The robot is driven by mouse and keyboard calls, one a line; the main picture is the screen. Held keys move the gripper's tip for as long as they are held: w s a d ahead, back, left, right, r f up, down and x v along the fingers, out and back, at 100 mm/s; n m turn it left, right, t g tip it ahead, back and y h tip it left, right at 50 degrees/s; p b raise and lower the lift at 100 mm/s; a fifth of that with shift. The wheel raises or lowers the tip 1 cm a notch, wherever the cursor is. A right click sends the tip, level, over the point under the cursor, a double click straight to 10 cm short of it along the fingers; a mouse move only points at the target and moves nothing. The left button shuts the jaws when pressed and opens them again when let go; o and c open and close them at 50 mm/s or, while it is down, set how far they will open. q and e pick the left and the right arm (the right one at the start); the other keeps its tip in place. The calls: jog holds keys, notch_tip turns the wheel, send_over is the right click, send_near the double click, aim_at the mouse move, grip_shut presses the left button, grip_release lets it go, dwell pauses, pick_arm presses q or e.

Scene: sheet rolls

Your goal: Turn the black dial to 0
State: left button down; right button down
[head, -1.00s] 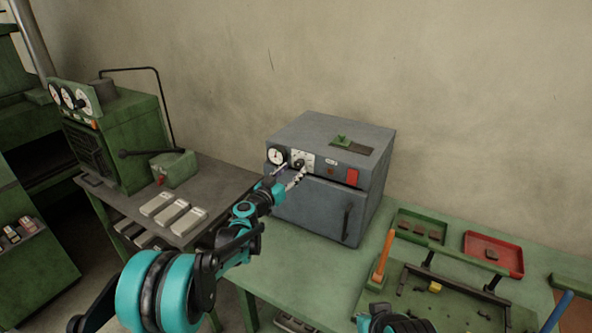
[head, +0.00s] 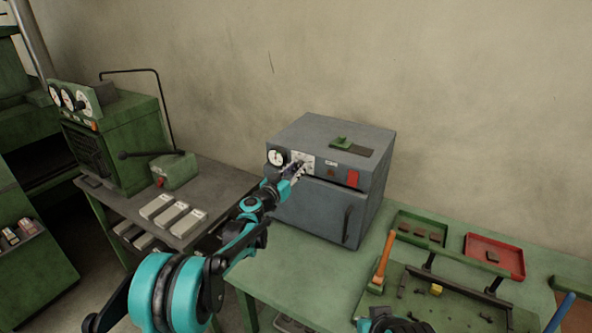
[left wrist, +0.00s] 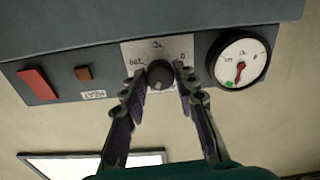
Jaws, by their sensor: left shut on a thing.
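The black dial (left wrist: 160,73) sits on a pale plate (left wrist: 135,50) on the front of the grey oven-like box (head: 290,204). In the left wrist view, which shows the box upside down, a light mark is on the dial's lower side, and small printed marks surround the dial. My left gripper (head: 297,170) is shut on the dial, with one finger on each side of it; the fingers show again in the left wrist view (left wrist: 161,78). In the head view the fingers mostly hide the dial. My right gripper's fingers are not seen.
A round gauge with a red needle (left wrist: 239,60) is beside the dial, close to one finger. A red switch (head: 352,179) and a door handle (head: 347,224) are on the box front. The green bench (head: 300,262) is clear before the box; trays and a rack stand right.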

pick_arm(q)
jog(key=shift+n, duration=0.3)
jog(key=n, duration=0.3)
jog(key=shift+n, duration=0.4)
jog(key=n, duration=0.3)
jog(key=shift+n, duration=0.3)
jog(key=n, duration=0.3)
jog(key=shift+n, duration=0.3)
jog(key=n, duration=0.3)
jog(key=shift+n, duration=0.3)
jog(key=n, duration=1.1)
jog(key=shift+n, duration=0.3)
